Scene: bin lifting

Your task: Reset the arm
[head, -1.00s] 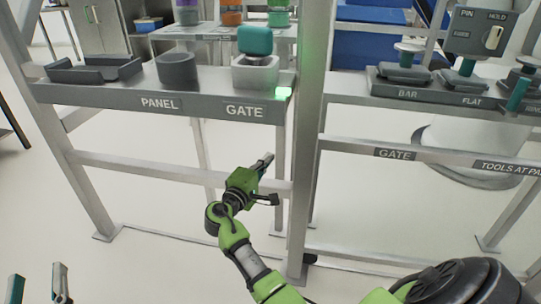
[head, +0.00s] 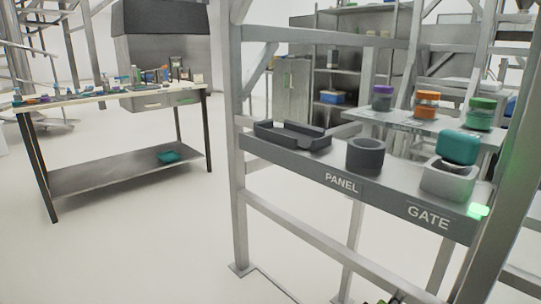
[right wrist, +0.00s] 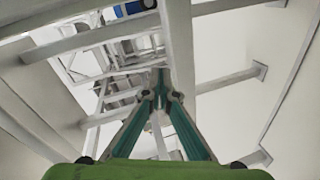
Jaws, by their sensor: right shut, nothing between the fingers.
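My right gripper (right wrist: 160,82) is shut and empty in the right wrist view, its two teal-lined fingers meeting at the tips. In the head view only a sliver of my right gripper (head: 385,300) shows at the bottom edge, below the shelf. It is apart from everything on the shelf. My left gripper is out of view.
The grey shelf (head: 285,157) labelled PANEL and GATE carries a dark tray (head: 290,138), a dark cup (head: 365,156) and a white block (head: 447,181) with a teal top (head: 458,147). A workbench (head: 110,98) stands at left. The floor between is clear.

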